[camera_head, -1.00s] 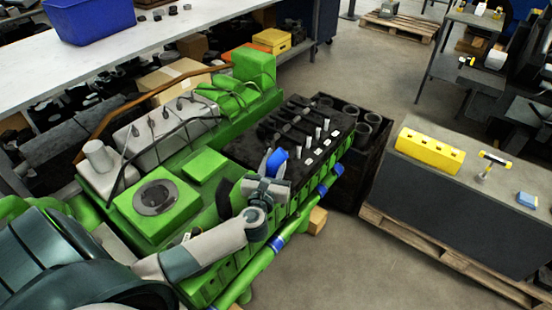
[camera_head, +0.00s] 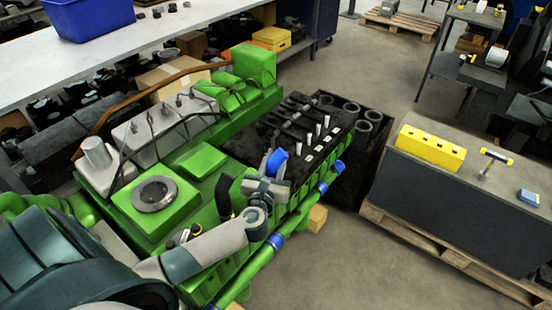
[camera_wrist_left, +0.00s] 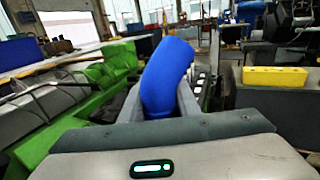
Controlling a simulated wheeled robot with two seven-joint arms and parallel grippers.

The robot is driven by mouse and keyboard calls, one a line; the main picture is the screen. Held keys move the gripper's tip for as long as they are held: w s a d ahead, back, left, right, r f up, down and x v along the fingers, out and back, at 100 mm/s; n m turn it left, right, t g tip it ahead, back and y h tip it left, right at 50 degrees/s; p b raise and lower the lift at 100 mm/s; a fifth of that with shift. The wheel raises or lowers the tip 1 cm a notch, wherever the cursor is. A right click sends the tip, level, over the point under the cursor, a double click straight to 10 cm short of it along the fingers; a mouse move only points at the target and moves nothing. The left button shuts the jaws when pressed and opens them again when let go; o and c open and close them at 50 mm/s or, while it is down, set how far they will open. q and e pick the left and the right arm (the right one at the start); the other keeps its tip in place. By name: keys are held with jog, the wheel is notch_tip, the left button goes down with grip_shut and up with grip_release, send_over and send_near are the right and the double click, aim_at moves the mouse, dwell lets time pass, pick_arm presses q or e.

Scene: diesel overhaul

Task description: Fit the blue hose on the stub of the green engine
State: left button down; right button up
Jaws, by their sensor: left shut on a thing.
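The blue hose (camera_head: 277,161) is a short bent tube. My left gripper (camera_head: 267,182) is shut on it and holds it upright above the dark top of the green engine (camera_head: 204,160). In the left wrist view the hose (camera_wrist_left: 165,75) rises between the fingers and bends to the right at its top. A short black curved pipe (camera_head: 224,196) stands on the engine just left of the gripper; I cannot tell whether it is the stub. The hose is apart from this pipe. The hose's lower end is hidden by the fingers. My right gripper is not in view.
A grey bench (camera_head: 480,210) on a pallet stands at the right with a yellow block (camera_head: 430,148), a T-handled tool (camera_head: 492,162) and a small blue item (camera_head: 528,197). A dark crate (camera_head: 355,160) of cylinders stands behind the engine. Floor is clear at front right.

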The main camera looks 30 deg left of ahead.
pick_arm(q)
jog(key=shift+f+b, duration=0.5)
jog(key=shift+f, duration=0.3)
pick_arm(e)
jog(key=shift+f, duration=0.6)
pick_arm(q)
jog(key=c, duration=1.3)
grip_release()
jog(key=shift+o, duration=0.2)
jog(key=b+v, duration=0.1)
jog(key=v, duration=0.5)
jog(key=shift+f, duration=0.1)
jog(key=b+v, duration=0.3)
jog(key=v, duration=0.8)
jog(key=shift+s+d, duration=0.15)
jog(key=shift+s, duration=0.05)
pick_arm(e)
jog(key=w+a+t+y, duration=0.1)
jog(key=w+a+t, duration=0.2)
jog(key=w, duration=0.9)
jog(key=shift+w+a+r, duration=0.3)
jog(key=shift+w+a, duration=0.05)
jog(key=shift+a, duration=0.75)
